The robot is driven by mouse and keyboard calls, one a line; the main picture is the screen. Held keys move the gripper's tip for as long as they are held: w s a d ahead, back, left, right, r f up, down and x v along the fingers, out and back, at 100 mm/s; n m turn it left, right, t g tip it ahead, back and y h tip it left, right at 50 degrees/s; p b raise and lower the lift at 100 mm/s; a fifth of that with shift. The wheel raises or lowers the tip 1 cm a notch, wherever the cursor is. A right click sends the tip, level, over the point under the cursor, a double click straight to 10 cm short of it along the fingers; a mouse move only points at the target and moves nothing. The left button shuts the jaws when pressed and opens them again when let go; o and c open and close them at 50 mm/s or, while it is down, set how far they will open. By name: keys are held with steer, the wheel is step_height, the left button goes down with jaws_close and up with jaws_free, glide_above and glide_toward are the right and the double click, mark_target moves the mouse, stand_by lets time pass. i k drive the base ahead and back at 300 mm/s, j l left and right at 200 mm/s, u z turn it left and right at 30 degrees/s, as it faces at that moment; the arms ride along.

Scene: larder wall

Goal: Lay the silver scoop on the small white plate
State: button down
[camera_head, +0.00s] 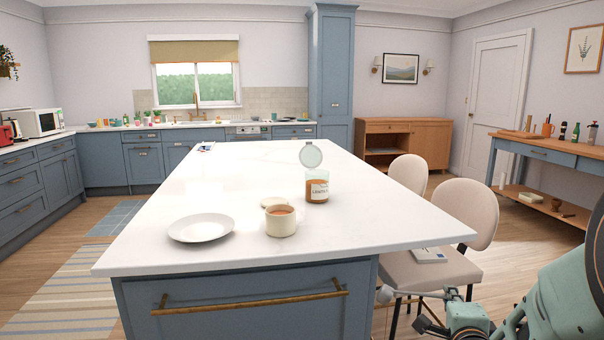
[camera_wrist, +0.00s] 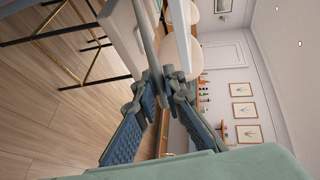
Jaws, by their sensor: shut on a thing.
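The small white plate (camera_head: 201,228) lies empty near the front left of the white island top. My gripper (camera_head: 428,310) is low at the right, beyond the island's front right corner and by a chair. It is shut on the silver scoop (camera_head: 385,294), whose rounded grey end points left in the head view. In the wrist view the fingertips (camera_wrist: 166,78) meet around a grey shaft (camera_wrist: 150,45) that runs up the picture. The fingers hide part of the scoop. The scoop is clear of the plate, well to its right.
A cream cup (camera_head: 280,222) with orange contents stands right of the plate, with a pale disc (camera_head: 270,202) behind it. An open labelled jar (camera_head: 317,188) stands farther back. Chairs (camera_head: 466,210) line the island's right side; one bears a booklet (camera_head: 429,255).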

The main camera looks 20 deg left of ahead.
mark_target(191, 232)
steer(key=j+u, duration=0.15)
steer(key=u, duration=0.85)
